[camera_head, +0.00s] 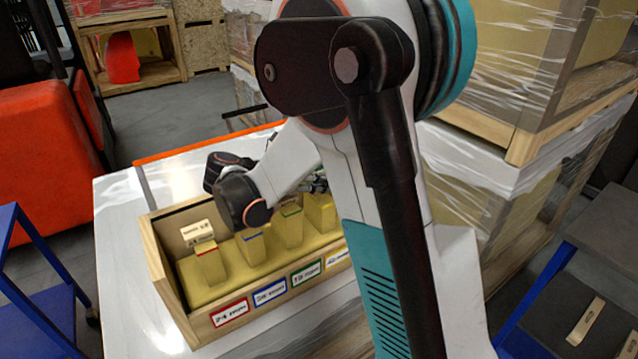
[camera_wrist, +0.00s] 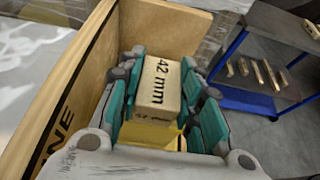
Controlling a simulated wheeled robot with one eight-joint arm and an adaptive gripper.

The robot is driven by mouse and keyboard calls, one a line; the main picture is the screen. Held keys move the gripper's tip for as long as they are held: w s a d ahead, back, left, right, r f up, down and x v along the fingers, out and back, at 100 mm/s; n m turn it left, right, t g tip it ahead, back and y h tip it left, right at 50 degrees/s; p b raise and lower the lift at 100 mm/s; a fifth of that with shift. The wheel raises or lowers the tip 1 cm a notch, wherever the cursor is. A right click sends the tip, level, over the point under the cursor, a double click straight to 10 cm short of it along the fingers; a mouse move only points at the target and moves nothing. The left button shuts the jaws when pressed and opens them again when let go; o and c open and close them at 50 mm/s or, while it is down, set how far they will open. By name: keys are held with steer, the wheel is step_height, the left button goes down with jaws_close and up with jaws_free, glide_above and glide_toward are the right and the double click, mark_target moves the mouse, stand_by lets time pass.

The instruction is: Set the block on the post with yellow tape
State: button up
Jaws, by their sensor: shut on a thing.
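My gripper (camera_wrist: 165,100) has teal fingers shut on a pale wooden block (camera_wrist: 160,78) marked "42 mm". In the wrist view the block sits between the fingers over a yellow surface (camera_wrist: 150,134), with brighter yellow beside it. I cannot tell whether the block touches that surface. In the head view a wooden rack (camera_head: 190,322) holds a row of yellowish posts. Tape shows red on the left post (camera_head: 210,266), blue on the second (camera_head: 254,250) and green on the third (camera_head: 290,228). The rightmost post (camera_head: 321,214) is partly behind my arm; its tape colour is hidden.
A pale block or tag (camera_head: 197,231) with print is at the red-taped post. The rack stands on a white table (camera_head: 125,240). Wrapped crates (camera_head: 560,60) stand at right. A blue-framed cart (camera_wrist: 265,75) carries several wooden pieces. The table left of the rack is clear.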

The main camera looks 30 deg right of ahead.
steer(key=shift+f, duration=0.3)
steer(key=shift+s+f+b, duration=0.1)
steer(key=shift+f+b, duration=0.2)
steer(key=shift+f, duration=0.05)
steer(key=shift+f, duration=0.2)
steer(key=o, duration=1.1)
steer(key=shift+s, duration=0.1)
steer(key=shift+c, duration=0.2)
